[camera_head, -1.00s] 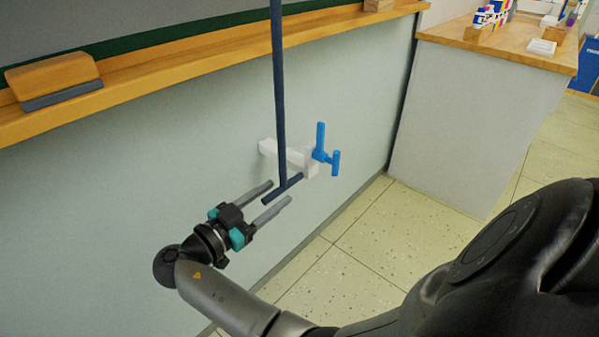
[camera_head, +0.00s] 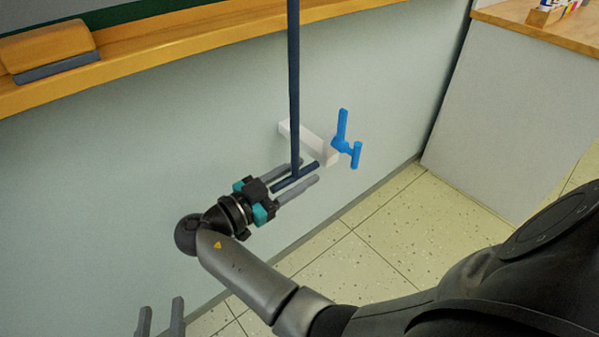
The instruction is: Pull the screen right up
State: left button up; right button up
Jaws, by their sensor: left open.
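A dark blue vertical rod (camera_head: 293,85) hangs in front of the pale wall and ends in a short crossbar (camera_head: 307,171). The screen itself cannot be told for certain; a grey panel (camera_head: 30,12) shows at the top left. My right gripper (camera_head: 311,170) is at the crossbar. Its fingers lie along both sides of the bar, with a gap that still looks open. Whether a finger touches the bar is hard to tell. My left gripper (camera_head: 160,305) shows only its two fingertips at the bottom left, spread apart and empty, away from the rod.
A white bracket (camera_head: 325,150) with a blue handle (camera_head: 355,153) sticks out of the wall just beyond the crossbar. A grey cabinet (camera_head: 500,120) stands right. The speckled floor (camera_head: 400,225) is clear.

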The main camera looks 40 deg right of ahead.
grip_shut()
dwell(1.2)
